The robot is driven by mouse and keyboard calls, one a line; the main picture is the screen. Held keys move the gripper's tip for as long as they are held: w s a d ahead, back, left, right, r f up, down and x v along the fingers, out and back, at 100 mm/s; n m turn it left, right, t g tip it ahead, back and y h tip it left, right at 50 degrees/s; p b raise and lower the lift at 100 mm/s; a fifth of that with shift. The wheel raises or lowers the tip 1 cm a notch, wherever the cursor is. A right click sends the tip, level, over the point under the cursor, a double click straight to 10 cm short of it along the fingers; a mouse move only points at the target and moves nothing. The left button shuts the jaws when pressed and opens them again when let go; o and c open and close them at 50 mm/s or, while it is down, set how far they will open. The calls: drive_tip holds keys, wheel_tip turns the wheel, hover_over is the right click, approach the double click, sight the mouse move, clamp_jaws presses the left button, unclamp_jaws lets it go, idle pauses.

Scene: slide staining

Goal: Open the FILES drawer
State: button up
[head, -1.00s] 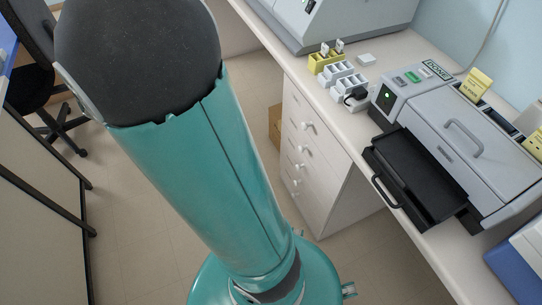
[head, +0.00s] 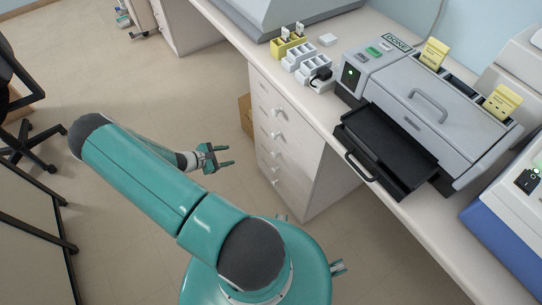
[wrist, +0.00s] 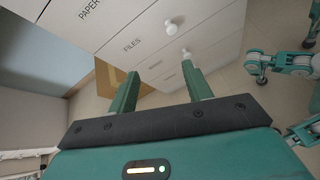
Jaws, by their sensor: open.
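The FILES drawer (wrist: 148,46) is a pale front with its printed label, seen at a slant in the wrist view. A round white knob (wrist: 170,27) sits on it. My gripper (wrist: 160,69) is open and empty, its two green fingers pointing toward the drawer fronts and apart from the knob. In the head view my gripper (head: 227,156) hangs in free air left of the white drawer cabinet (head: 308,165). The labels cannot be read in that view. The drawers look shut.
The PAPER drawer (wrist: 65,15) borders the FILES drawer. Another knob (wrist: 186,53) is on the drawer beyond. A cardboard box (head: 245,115) stands beside the cabinet. A black tray (head: 385,150) juts over the counter edge. Open floor lies left of the cabinet.

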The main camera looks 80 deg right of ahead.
drive_tip(key=s+d+f+n+h, duration=0.1)
drive_tip(key=s+d+f+n, duration=0.1)
drive_tip(key=s+d+f, duration=1)
drive_tip(key=s, duration=0.3)
drive_tip(key=shift+s+d+f+n+g, duration=0.15)
drive_tip(key=shift+s+f+n+g, duration=0.05)
drive_tip(key=shift+f+n+g, duration=0.1)
drive_tip(key=shift+c, duration=0.2)
clamp_jaws()
